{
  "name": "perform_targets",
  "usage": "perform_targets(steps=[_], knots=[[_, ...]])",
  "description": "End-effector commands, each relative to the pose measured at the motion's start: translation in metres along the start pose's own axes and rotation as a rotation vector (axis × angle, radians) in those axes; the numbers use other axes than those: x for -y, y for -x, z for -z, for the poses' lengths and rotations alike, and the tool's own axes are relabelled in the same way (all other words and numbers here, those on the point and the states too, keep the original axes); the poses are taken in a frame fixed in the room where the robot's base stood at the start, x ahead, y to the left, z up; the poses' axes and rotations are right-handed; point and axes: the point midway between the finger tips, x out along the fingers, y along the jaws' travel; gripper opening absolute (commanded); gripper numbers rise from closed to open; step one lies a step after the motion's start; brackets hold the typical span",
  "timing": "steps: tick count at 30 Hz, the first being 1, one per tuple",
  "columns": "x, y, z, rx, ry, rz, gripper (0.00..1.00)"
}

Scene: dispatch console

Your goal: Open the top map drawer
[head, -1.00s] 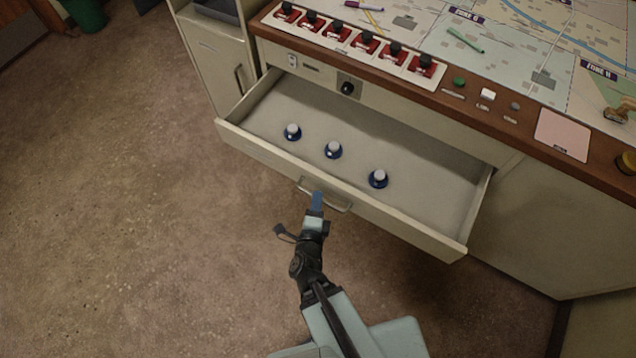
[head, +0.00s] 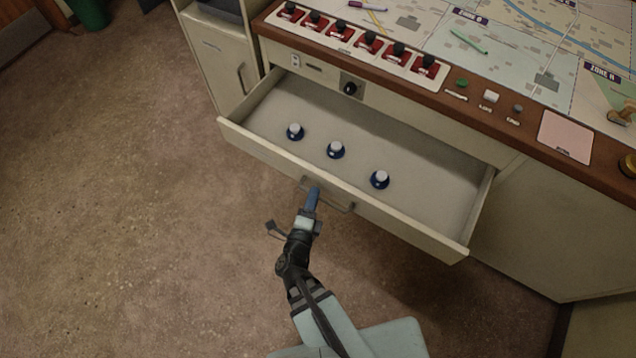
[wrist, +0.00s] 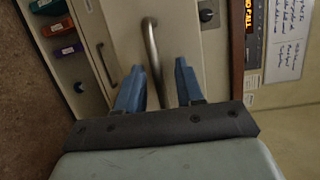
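The top map drawer (head: 258,152) is pulled well out from the console and stands open. Its grey bar handle (head: 340,208) is on the front panel; the handle also shows in the wrist view (wrist: 152,48). My gripper (head: 314,192) is at the left part of the handle. In the wrist view, my gripper's two blue fingers (wrist: 158,82) are spread apart, with the handle bar running between them and a gap on each side. Several parts of the handle are hidden behind the fingers in the head view.
A row of red switches (head: 367,41) and a map (head: 530,45) lie on the console top above. A cabinet (head: 222,60) stands to the left. The floor left of the drawer is clear.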

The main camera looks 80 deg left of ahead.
Motion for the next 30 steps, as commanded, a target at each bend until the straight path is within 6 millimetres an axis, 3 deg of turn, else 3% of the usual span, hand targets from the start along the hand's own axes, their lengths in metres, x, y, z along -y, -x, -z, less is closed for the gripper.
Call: perform_targets(steps=[8, 21, 25, 30], knots=[[-0.013, 0.015, -0.03, -0.218, -0.015, 0.148, 0.37], [-0.041, 0.093, -0.066, -0.621, 0.016, 0.275, 0.37], [-0.043, 0.102, -0.067, -0.658, 0.026, 0.282, 0.37], [-0.039, 0.096, -0.059, -0.667, 0.027, 0.283, 0.37]])
